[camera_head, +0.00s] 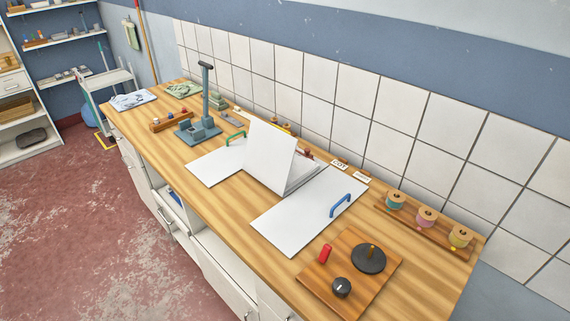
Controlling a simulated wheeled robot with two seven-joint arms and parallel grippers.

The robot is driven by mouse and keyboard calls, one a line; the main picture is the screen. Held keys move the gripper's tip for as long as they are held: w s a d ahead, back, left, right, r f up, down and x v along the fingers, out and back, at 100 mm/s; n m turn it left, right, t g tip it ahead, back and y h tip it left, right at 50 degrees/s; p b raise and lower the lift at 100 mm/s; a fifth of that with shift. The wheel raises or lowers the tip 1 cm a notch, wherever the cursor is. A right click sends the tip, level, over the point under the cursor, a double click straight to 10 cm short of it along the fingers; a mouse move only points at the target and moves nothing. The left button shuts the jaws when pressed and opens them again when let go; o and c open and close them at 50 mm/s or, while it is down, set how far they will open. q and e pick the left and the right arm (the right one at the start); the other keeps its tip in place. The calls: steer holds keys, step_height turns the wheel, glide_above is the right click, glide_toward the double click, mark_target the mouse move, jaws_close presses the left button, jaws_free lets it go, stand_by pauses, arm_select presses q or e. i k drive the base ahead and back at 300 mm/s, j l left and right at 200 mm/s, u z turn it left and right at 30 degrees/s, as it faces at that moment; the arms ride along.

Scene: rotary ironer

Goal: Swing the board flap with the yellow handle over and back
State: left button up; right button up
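A white folding board lies on the wooden counter. Its left flap (215,166) lies flat with a green handle (236,135). Its right flap (305,212) lies flat with a blue handle (341,205). A white middle panel (269,156) stands tilted up between them, over a flat white part (303,178). Neither of my grippers is in view.
A blue-grey post stand (207,102) rises left of the board. A wooden base (350,270) with a black disc, knob and red handle sits at the right front. A spool rack (425,225) stands by the tiled wall. Folded cloths (133,100) lie at the far end.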

mark_target(271, 148)
steer(key=i+j, duration=0.15)
steer(key=j, duration=0.25)
steer(key=i+j, duration=0.1)
steer(key=j, duration=0.35)
steer(key=i+j+z, duration=0.1)
steer(key=j, duration=0.3)
steer(key=i, duration=0.05)
